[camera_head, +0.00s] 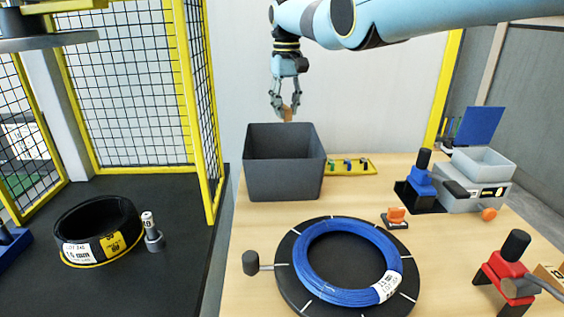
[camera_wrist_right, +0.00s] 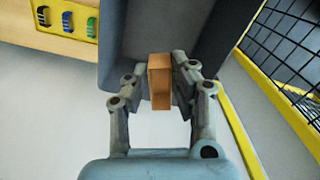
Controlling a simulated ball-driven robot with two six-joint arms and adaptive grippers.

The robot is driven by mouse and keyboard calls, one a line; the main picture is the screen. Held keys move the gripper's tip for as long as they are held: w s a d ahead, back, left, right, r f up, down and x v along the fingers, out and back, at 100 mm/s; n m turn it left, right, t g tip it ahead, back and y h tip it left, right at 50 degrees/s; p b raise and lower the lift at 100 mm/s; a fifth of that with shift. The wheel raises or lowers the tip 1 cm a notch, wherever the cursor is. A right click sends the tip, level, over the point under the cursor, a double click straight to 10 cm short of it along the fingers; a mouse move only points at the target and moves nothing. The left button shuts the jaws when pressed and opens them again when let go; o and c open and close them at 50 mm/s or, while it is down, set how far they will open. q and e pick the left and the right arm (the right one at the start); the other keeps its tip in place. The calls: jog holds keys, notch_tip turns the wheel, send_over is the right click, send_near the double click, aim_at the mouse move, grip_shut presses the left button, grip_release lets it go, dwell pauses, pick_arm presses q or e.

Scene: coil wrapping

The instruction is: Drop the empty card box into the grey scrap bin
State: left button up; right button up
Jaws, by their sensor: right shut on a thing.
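The empty card box (camera_head: 288,114) is small and brown. My right gripper (camera_head: 285,108) is shut on it, above the back rim of the grey scrap bin (camera_head: 283,180). In the right wrist view the card box (camera_wrist_right: 160,82) sits between the two fingers of my right gripper (camera_wrist_right: 158,85), with the grey bin (camera_wrist_right: 195,25) behind it. The bin stands on the wooden table at the back left, and its floor is hidden in the head view. My left gripper is not in view.
A turntable (camera_head: 290,285) with a blue coil (camera_head: 322,280) stands in front of the bin. A yellow tray (camera_head: 350,167) with small clips lies right of the bin. A yellow-framed mesh fence (camera_head: 205,100) rises to the left. A black coil (camera_head: 98,225) lies on the dark surface.

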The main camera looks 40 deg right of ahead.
aim_at(286, 120)
notch_tip(286, 120, down, 2)
jog(key=shift+f+b, duration=0.1)
jog(key=shift+b, duration=0.7)
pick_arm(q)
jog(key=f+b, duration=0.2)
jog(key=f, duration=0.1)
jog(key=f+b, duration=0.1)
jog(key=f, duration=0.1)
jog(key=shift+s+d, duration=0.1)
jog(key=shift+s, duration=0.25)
pick_arm(e)
notch_tip(286, 120, down, 4)
jog(key=shift+r, duration=0.25)
jog(key=o, duration=0.8)
jog(key=shift+o, duration=0.2)
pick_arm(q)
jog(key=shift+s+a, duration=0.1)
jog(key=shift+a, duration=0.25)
pick_arm(e)
notch_tip(286, 120, up, 12)
